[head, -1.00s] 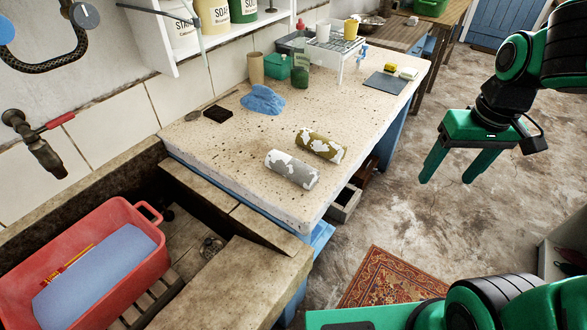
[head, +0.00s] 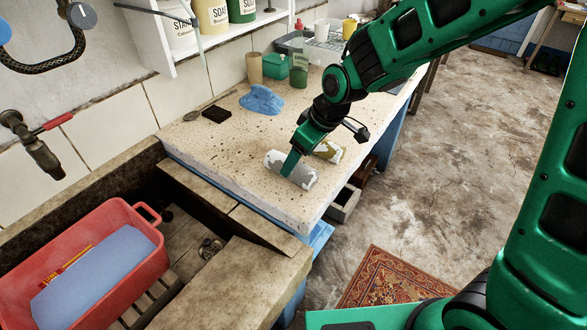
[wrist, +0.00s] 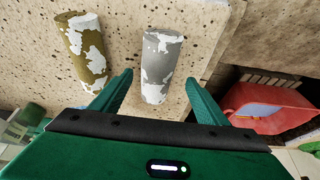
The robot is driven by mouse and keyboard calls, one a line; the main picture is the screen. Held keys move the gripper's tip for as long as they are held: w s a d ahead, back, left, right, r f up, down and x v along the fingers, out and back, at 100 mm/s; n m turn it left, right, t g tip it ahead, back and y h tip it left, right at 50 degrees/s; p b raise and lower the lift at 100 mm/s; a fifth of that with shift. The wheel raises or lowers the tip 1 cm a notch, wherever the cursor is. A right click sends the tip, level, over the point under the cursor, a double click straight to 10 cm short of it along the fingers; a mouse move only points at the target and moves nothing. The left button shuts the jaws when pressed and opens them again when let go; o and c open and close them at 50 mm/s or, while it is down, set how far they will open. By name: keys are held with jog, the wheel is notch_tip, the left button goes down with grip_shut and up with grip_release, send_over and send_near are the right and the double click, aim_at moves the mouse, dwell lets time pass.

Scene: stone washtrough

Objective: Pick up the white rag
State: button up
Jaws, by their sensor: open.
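No plain white rag shows; the crumpled rag (head: 262,99) on the stone worktop is blue. A grey roll with white patches (head: 301,177) lies near the worktop's front end; it also shows in the wrist view (wrist: 157,68). My gripper (head: 291,162) is over this grey-and-white roll and partly hides it in the head view. In the wrist view my gripper (wrist: 158,78) is open, with the grey roll in line with the gap between its fingers. I cannot tell whether they touch it.
An olive-and-white roll (head: 329,151) lies beside the grey one; it shows left in the wrist view (wrist: 86,45). The worktop (head: 215,157) also bears a dark block (head: 217,114) and a green box (head: 275,66). A red tub (head: 155,264) stands in the trough.

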jog(key=shift+x, duration=2.85)
jog(key=shift+w, duration=0.15)
jog(key=shift+r, duration=0.1)
jog(key=c, duration=1.3)
